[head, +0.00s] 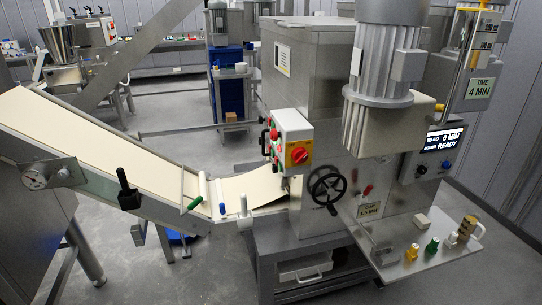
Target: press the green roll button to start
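A grey and white control box (291,138) is fixed to the front left of the large machine. It carries a red rotary switch on a yellow plate (299,155). Small round buttons (273,134) stick out of its left side, seen nearly edge-on; at least one looks red. I cannot pick out a green roll button for certain among them. A pale dough sheet (100,137) runs down the sloping conveyor at left towards the machine below the box. Neither of my grippers is in view.
A black handwheel (327,187) projects below the box. A shelf (430,262) at right holds a yellow piece (411,252), a green piece (432,246) and other small items. A display (443,139) reads 0 MIN, READY. Grey floor is open behind the conveyor.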

